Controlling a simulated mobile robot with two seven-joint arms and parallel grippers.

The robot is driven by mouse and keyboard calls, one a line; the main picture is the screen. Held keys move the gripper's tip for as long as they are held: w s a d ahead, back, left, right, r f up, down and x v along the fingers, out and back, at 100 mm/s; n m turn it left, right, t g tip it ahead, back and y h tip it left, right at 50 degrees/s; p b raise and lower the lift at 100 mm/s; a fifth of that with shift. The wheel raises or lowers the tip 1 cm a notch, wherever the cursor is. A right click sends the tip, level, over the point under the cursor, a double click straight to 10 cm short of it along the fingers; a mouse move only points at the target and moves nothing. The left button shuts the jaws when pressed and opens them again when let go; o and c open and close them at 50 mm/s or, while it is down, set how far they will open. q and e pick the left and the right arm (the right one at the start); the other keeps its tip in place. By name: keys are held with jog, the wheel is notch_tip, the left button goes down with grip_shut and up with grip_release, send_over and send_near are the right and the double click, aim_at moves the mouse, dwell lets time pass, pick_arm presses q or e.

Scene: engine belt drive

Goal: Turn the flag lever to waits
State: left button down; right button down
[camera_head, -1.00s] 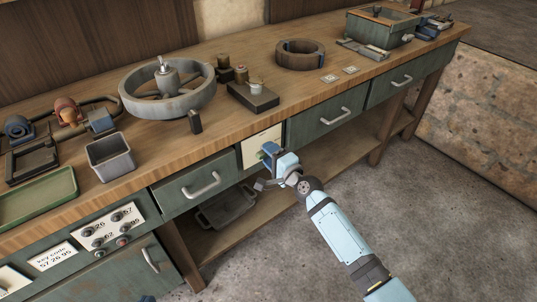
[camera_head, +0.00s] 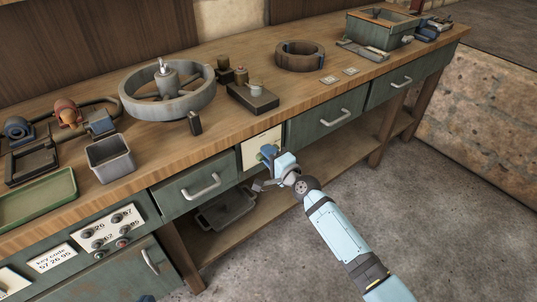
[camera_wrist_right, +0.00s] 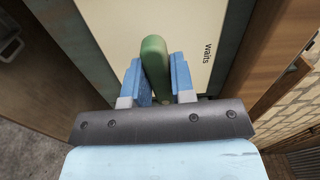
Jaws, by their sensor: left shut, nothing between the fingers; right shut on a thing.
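The flag lever (camera_wrist_right: 154,58) is a green rounded bar on a cream plate (camera_wrist_right: 112,22) on the bench front. In the right wrist view it leans slightly left of upright, and the word "Waits" stands on the plate to its right. My right gripper (camera_wrist_right: 157,78) is shut on the lever, one blue finger on each side. In the head view my right gripper (camera_head: 268,153) is at the plate (camera_head: 262,140) and hides most of the lever. Only a small dark-blue tip of my left gripper (camera_head: 147,298) shows at the bottom edge, away from the lever.
Green drawers with handles flank the plate, a left drawer (camera_head: 198,187) and a right drawer (camera_head: 325,122). A knob panel (camera_head: 112,228) is further left. The bench top (camera_head: 225,125) holds a flywheel (camera_head: 168,98) and a grey bin (camera_head: 110,158). The floor in front is clear.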

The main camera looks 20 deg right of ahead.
jog(key=shift+n, duration=1.1)
jog(key=n+p, duration=0.1)
jog(key=n, duration=0.1)
jog(key=shift+n, duration=0.3)
jog(key=shift+n+p, duration=0.4)
jog(key=shift+n, duration=0.5)
jog(key=shift+n+p, duration=0.5)
jog(key=shift+n, duration=0.4)
jog(key=n+p, duration=0.2)
jog(key=n, duration=0.2)
jog(key=shift+d+n+p, duration=0.1)
jog(key=shift+n+p, duration=0.2)
jog(key=n+p, duration=0.1)
jog(key=n, duration=0.2)
jog(key=shift+f+p, duration=0.1)
jog(key=shift+p, duration=0.25)
pick_arm(q)
jog(key=shift+s+a+f+g+y, duration=0.3)
jog(key=shift+s+a+g+y, duration=0.35)
jog(key=shift+a+g, duration=0.2)
pick_arm(e)
jog(key=shift+f+n, duration=0.1)
jog(key=shift+n, duration=0.6)
pick_arm(q)
jog(key=shift+r, duration=0.1)
